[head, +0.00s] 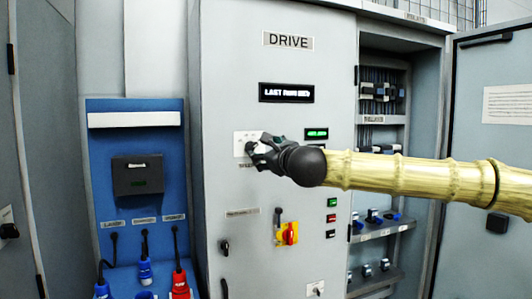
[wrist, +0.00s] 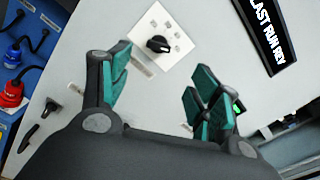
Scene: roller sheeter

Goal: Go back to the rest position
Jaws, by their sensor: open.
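My gripper (head: 262,151) is open in front of the grey DRIVE cabinet (head: 340,50), near a white plate with a black rotary knob. In the wrist view my gripper (wrist: 160,95) shows its two green-padded fingers spread apart with nothing between them. The black knob (wrist: 158,44) sits on the white plate (wrist: 172,62), beyond the fingertips and apart from them. In the head view the gripper covers part of the white plate (head: 240,140) and hides most of the knob. My arm reaches in from the right.
A display (head: 287,92) reads LAST RUN REV. Below are a red-yellow switch (head: 289,234), push buttons (head: 332,218) and a black handle (head: 225,248). A blue panel (head: 100,150) with plugs stands left. The cabinet's right bay (head: 385,160) is open, its door (head: 495,150) swung right.

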